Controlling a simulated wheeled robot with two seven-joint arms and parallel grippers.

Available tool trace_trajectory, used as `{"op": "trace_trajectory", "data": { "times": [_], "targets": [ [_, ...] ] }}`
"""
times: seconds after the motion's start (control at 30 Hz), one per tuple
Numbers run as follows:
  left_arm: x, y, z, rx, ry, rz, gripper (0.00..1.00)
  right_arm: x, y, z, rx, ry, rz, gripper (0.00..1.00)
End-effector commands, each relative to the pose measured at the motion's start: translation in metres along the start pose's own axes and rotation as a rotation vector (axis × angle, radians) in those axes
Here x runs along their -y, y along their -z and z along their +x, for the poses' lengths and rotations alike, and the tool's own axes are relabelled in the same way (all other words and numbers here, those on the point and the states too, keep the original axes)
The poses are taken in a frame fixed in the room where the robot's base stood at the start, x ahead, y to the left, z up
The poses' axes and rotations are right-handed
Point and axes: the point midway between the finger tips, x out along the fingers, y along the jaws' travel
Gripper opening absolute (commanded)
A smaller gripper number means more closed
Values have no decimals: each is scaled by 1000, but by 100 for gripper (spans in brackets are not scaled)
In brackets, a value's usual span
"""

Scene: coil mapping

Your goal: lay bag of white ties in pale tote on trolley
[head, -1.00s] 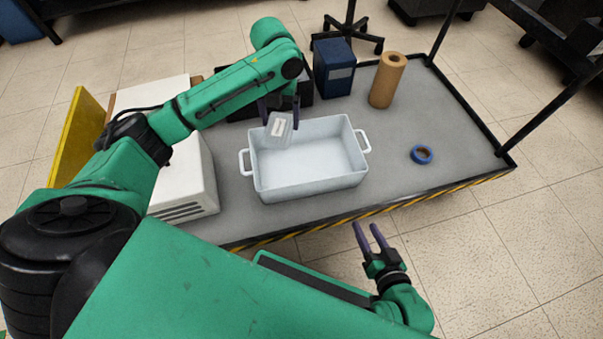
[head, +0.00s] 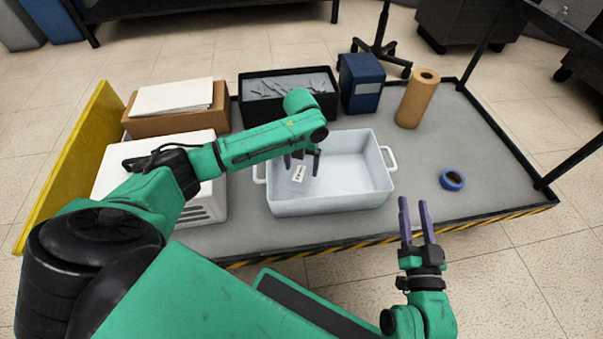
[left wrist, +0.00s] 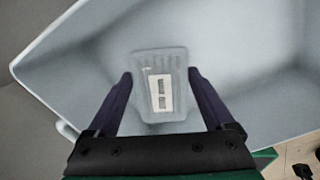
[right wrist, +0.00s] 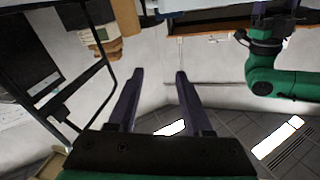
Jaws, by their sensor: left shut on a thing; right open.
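The pale tote (head: 343,199) stands on the grey trolley, its handles to left and right. My left gripper (head: 302,165) reaches down into the left part of the tote and is shut on the bag of white ties (head: 299,174). In the left wrist view the bag (left wrist: 150,66) is clear, with a white printed label, and sits between the fingers (left wrist: 160,88) above the tote's floor (left wrist: 230,80). I cannot tell whether the bag touches the floor. My right gripper (head: 415,208) is open and empty in front of the trolley's front edge.
A black bin of grey pieces (head: 290,85), a blue box (head: 361,84) and a brown paper roll (head: 417,99) stand behind the tote. Blue tape (head: 452,180) lies to the right. A white machine (head: 207,207) and a cardboard box (head: 175,123) stand at left. The trolley's right part is mostly clear.

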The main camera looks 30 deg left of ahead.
Motion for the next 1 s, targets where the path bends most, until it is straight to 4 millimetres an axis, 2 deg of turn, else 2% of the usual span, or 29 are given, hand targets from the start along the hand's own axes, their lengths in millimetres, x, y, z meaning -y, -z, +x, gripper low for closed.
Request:
{"op": "trace_trajectory", "data": {
  "times": [0.2, 0.5, 0.63, 0.93, 0.97, 1.0],
  "targets": [
    [0, 0, 15, -1, 1, -1, 31, 2, 69, 24, -205, 27, -56, 50],
    [0, 0, 32, 0, 1, -1, 31, 14, 162, 33, -474, 67, -126, 50],
    [0, 0, 34, 0, 1, -1, 31, 17, 179, 32, -522, 74, -140, 50],
    [0, 0, 35, -1, 0, -1, 31, 17, 179, 32, -521, 74, -139, 50],
    [0, 0, 36, 0, 0, -1, 90, 17, 179, 32, -520, 73, -139, 50],
    [0, 0, 36, 0, 0, -1, 100, 17, 179, 32, -520, 73, -139, 50]
  ]
}}
